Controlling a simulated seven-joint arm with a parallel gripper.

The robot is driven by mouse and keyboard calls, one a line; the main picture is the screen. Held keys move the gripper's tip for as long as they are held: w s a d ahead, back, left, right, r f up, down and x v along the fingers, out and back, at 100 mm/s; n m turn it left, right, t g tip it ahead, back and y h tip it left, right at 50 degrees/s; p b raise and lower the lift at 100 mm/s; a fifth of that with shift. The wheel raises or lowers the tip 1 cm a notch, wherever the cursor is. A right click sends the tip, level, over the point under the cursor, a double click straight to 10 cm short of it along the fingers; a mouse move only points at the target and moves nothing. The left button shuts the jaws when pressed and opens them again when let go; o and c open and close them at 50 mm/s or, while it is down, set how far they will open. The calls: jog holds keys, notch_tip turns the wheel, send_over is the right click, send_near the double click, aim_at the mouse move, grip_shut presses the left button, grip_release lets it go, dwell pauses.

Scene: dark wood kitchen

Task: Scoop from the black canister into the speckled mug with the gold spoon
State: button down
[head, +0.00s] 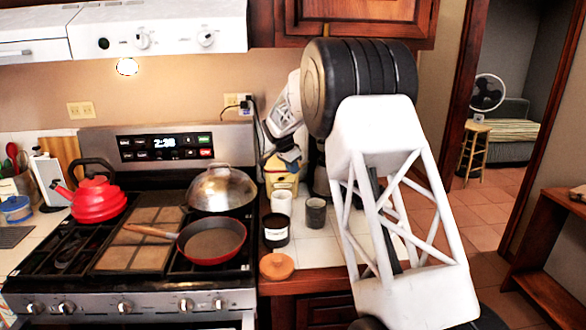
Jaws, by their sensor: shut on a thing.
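The black canister (275,231) stands on the tiled counter right of the stove, with a white label on its front and an open top. A dark grey mug (316,213), which looks like the speckled mug, stands upright to its right and slightly farther back. My gripper (287,160) is small in the view, behind and above the canister and mug, near a yellow container. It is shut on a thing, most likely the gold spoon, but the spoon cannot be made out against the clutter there. The contents of the canister and mug cannot be made out.
A white cup (281,202) stands just behind the canister. A round wooden lid (277,266) lies in front of it. The yellow container (282,178) is at the back. On the stove are a red pan (212,241), a domed lid (222,189) and a red kettle (97,200).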

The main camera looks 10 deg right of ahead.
aim_at(285, 176)
jog(key=shift+s+a+f+t+h, duration=0.2)
jog(key=shift+t+h, duration=0.1)
jog(key=shift+h, duration=0.2)
jog(key=shift+s+a+f+t+h, duration=0.1)
jog(key=shift+a+f+t+h, duration=0.15)
jog(key=shift+h, duration=0.25)
jog(key=shift+s+a+t+h, duration=0.15)
jog(key=shift+a+t+h, duration=0.2)
jog(key=shift+h, duration=0.3)
jog(key=shift+s+a+t+h, duration=0.15)
jog(key=shift+t+h, duration=0.25)
jog(key=shift+h, duration=0.25)
jog(key=shift+s+a+r+t+h, duration=0.2)
jog(key=shift+a+t+h, duration=0.15)
jog(key=shift+h, duration=0.25)
jog(key=shift+s+a+r+t+h, duration=0.1)
jog(key=shift+a+r+t+h, duration=0.2)
jog(key=shift+h, duration=0.3)
jog(key=shift+f, duration=0.1)
jog(key=shift+w+d, duration=0.1)
jog(key=shift+d, duration=0.1)
